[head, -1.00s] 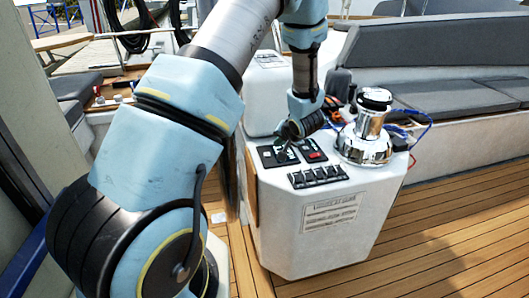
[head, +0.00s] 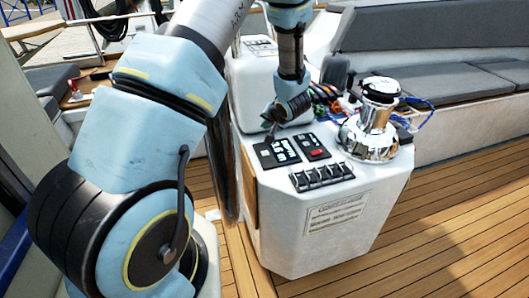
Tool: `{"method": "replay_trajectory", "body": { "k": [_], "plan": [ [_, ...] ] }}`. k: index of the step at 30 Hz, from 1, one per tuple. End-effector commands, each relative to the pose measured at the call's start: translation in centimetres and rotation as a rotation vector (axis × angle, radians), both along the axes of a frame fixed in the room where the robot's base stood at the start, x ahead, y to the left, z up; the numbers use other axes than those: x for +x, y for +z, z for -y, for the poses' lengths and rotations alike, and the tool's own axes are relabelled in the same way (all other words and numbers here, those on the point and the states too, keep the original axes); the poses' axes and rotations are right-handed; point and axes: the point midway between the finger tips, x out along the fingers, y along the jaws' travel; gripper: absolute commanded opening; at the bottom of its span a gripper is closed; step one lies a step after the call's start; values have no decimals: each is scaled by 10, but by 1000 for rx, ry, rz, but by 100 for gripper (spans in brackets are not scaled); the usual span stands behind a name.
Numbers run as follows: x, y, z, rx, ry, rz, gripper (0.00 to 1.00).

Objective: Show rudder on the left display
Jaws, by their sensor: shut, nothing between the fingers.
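The left display (head: 277,153) is a small dark panel with pale markings on top of the white console (head: 325,228). A second dark panel (head: 313,147) with a red patch lies just to its right. The markings on both are too small to read. My gripper (head: 271,131) points down at the far edge of the left display, with its fingers shut and empty. I cannot tell whether the fingertips touch the surface. Buttons on the display are not clear at this size.
A chrome winch (head: 372,125) stands right of the panels, with coloured ropes (head: 325,93) behind it. A row of black clutch levers (head: 321,175) lies in front of the panels. A grey cushioned bench (head: 450,85) is behind. The teak deck (head: 440,220) at right is clear.

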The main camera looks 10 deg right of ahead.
Motion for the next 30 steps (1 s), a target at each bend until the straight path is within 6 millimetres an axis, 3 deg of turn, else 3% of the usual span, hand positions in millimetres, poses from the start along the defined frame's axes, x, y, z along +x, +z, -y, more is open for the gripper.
{"method": "replay_trajectory", "body": {
  "k": [8,21,30],
  "plan": [
    [0,-14,0,0,0,0,0],
    [0,-68,0,-1,1,0,0],
    [0,-88,0,1,-1,0,0]
  ]
}}
